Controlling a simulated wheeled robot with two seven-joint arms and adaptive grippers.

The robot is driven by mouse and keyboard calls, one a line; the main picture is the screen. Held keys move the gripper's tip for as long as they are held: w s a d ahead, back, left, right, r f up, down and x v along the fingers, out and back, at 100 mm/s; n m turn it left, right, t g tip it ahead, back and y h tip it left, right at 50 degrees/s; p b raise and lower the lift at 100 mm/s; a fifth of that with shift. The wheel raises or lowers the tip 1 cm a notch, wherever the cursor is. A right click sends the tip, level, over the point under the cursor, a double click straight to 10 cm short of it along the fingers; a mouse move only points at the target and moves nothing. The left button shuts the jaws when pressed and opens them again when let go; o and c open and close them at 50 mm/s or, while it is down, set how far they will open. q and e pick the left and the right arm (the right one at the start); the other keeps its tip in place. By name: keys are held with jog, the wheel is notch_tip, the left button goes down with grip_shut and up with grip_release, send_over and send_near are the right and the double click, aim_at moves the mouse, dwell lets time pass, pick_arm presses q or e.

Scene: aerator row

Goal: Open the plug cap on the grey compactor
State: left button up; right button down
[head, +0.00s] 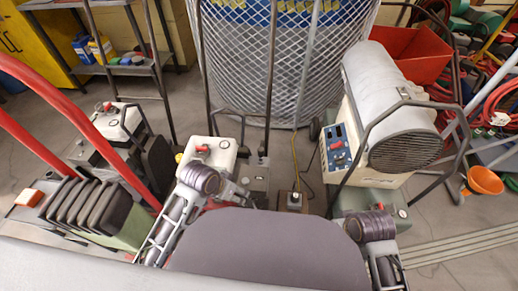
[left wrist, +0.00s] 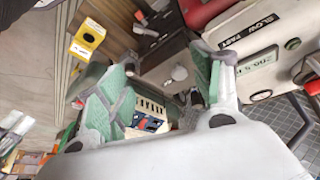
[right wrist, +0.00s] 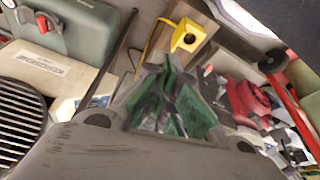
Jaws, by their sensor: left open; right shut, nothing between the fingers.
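A machine with a white top and a red knob (head: 203,149) stands in the middle of the head view, with a grey part (head: 257,176) beside it. I cannot tell for sure whether this is the grey compactor, and I cannot make out its plug cap. My left gripper (head: 240,190) is low over this machine. In the left wrist view its green-padded fingers (left wrist: 165,70) are spread, with nothing held between them. A white panel marked "SLOW FAST" (left wrist: 255,35) is right of them. My right gripper's fingers (right wrist: 172,90) are together and empty, near a red part (right wrist: 247,100).
A grey-topped beige machine (head: 390,95) stands right, and a black-and-green machine (head: 90,210) left. A mesh cage (head: 285,60) closes the back.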

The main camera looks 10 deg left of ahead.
pick_arm(q)
jog(key=w+d+m+h, duration=0.1)
jog(key=w+d+m, duration=0.1)
jog(key=w+d, duration=0.3)
notch_tip(320, 180, up, 5)
jog(key=m, duration=0.2)
send_over(259, 149)
jog(key=s+a, duration=0.3)
jog(key=a, duration=0.1)
jog(key=shift+s+d+f+g, duration=0.15)
jog(key=shift+s+g, duration=0.05)
jog(key=shift+g, duration=0.1)
pick_arm(e)
jog(key=s+a+f, duration=0.1)
jog(key=a+f, duration=0.2)
jog(key=f, duration=0.4)
jog(key=shift+s+a+f+g+y, duration=0.15)
jog(key=shift+a+f+g+y, duration=0.15)
jog(key=shift+a+g+y, duration=0.1)
pick_arm(q)
jog(key=shift+f, duration=0.1)
